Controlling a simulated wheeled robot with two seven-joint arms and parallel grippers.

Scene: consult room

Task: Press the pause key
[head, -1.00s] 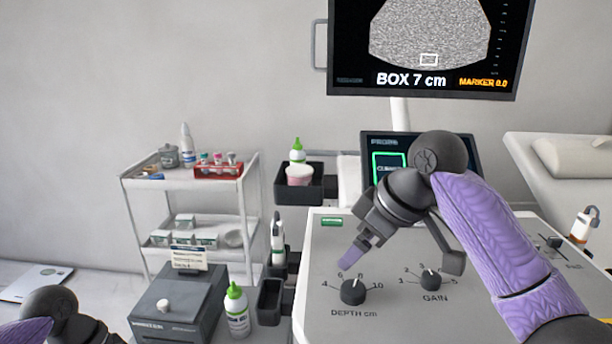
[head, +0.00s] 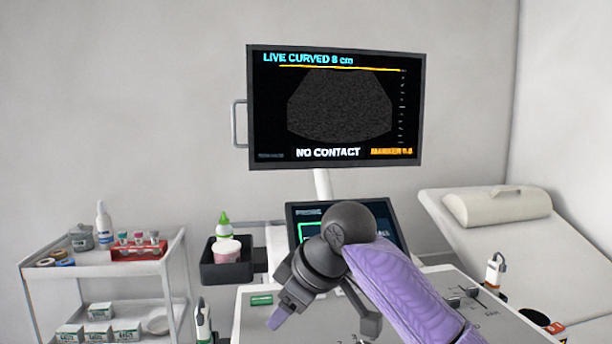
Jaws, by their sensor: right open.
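My right gripper (head: 325,319) is open and empty over the console panel (head: 248,319), its two fingers apart and pointing down. My purple right arm comes in from the lower right and hides much of the panel. I cannot make out a pause key. A small green label or key (head: 261,299) lies at the panel's back left, left of the gripper; its lettering is too small to read. The monitor (head: 335,108) above reads "LIVE CURVED 8 cm" and "NO CONTACT". A smaller touch screen (head: 308,214) behind the gripper is partly hidden. My left gripper is out of view.
A white cart (head: 95,268) with bottles and boxes stands at the left. A black tray (head: 226,262) holds a green-topped bottle and a pink tub beside the console. A probe (head: 494,270) stands at the panel's right. A couch with a pillow (head: 497,206) is behind it.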

